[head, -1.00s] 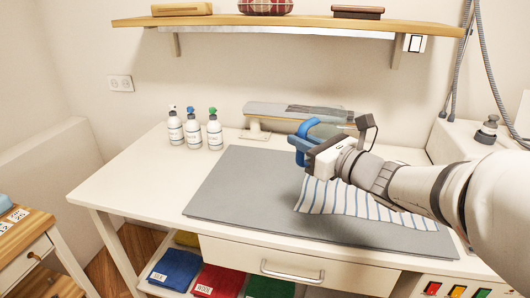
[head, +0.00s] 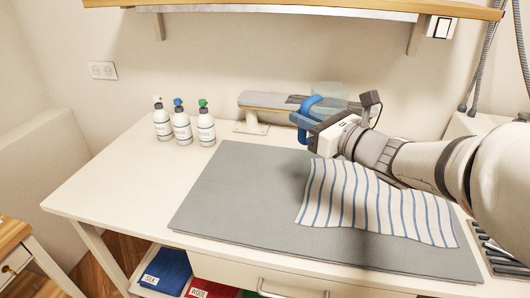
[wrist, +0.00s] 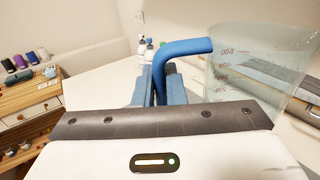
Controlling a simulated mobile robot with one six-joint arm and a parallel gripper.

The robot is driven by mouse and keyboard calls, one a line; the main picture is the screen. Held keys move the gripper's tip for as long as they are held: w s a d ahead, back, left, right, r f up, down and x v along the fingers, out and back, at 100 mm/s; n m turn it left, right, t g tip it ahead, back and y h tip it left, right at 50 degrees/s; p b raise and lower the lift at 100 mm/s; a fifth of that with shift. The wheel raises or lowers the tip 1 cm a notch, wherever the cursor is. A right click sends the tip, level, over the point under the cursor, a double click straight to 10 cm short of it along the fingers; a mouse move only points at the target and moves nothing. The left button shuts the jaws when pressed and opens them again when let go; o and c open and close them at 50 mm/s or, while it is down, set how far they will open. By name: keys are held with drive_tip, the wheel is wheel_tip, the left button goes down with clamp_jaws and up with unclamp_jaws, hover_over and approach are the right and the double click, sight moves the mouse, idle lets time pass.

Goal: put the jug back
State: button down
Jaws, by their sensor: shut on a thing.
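The jug (head: 329,95) is a clear measuring jug with a blue handle (head: 304,112). In the wrist view, the jug's graduated clear body (wrist: 262,65) is at the right and its blue handle (wrist: 187,47) runs down between my fingers. My gripper (head: 312,128) is shut on the handle. It holds the jug above the back part of the grey mat (head: 225,205), in front of the sleeve board (head: 268,100). The jug looks roughly upright.
A striped cloth (head: 365,205) lies on the mat under my arm. A wall shelf (head: 290,10) hangs above. The table's left part (head: 125,180) is clear.

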drive_tip(key=s+a+f+n+g+y+b, duration=0.1)
drive_tip(key=a+f+n+g+y, duration=0.4)
drive_tip(key=a+g, duration=0.5)
drive_tip(key=shift+s+a+f+n+b, duration=0.1)
drive_tip(key=shift+a+f+n+b, duration=0.25)
drive_tip(key=shift+f, duration=1.6)
drive_tip(key=shift+s+a+f+n+b, duration=0.1)
drive_tip(key=shift+a+f+n+b, duration=0.2)
drive_tip(key=shift+f, duration=1.6)
drive_tip(key=shift+s+a+f+n+b, duration=0.1)
drive_tip(key=shift+a+f+n+b, duration=0.25)
drive_tip(key=shift+f, duration=1.7)
drive_tip(key=c, duration=2)
unclamp_jaws()
drive_tip(key=shift+f, duration=0.1)
drive_tip(key=o, duration=0.5)
